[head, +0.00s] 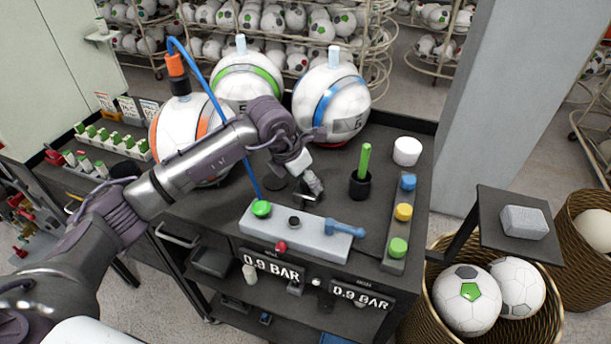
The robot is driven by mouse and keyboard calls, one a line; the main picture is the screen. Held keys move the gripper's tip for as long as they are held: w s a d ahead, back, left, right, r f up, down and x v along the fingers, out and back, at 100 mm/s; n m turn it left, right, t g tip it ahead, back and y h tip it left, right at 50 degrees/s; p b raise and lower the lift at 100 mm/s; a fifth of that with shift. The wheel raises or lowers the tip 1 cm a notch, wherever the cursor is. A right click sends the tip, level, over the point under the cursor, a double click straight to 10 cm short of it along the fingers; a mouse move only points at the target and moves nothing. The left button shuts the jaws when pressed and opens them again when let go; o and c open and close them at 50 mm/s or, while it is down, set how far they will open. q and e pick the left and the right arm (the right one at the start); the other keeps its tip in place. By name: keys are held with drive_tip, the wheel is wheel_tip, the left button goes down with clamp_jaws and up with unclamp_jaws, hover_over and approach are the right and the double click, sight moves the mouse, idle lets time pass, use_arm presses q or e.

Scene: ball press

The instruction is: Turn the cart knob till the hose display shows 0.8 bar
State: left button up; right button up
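A light grey panel (322,242) lies on the dark cart top. It carries a green button (261,208), a small black round knob (294,222) and a blue lever (345,227). A small red knob (281,247) sits at its front edge. Below, the left display (271,266) and the right display (361,296) both read 0.9 BAR; their small labels are hard to read. My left gripper (312,186) points down just behind the panel, apart from the knobs. Its fingers are too small and dark to judge their opening. My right gripper is out of view.
Balls with orange, green (247,80) and blue bands (331,96) stand at the cart's back. A blue hose (228,118) runs past my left arm. A black cup with a green stick (361,183) and a strip of coloured buttons (398,247) stand right of the gripper.

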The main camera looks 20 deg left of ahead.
use_arm(q)
drive_tip(key=shift+c, duration=0.9)
drive_tip(key=c, duration=1)
drive_tip(key=shift+o, duration=0.2)
drive_tip(key=shift+n+b, duration=0.3)
drive_tip(key=shift+s+d+f+n+t+y+b, duration=0.1)
drive_tip(key=shift+n+t+y+b, duration=0.1)
drive_tip(key=shift+n+b, duration=0.4)
drive_tip(key=shift+f+n+t+y+b, duration=0.1)
drive_tip(key=shift+n+t+y+b, duration=0.1)
drive_tip(key=shift+n+b, duration=0.35)
drive_tip(key=shift+d+r+n+y+b, duration=0.15)
drive_tip(key=shift+n+y+b, duration=0.45)
drive_tip(key=shift+n+b, duration=0.8)
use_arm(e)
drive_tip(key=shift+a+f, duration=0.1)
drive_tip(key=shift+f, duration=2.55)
use_arm(q)
drive_tip(key=shift+r, duration=0.1)
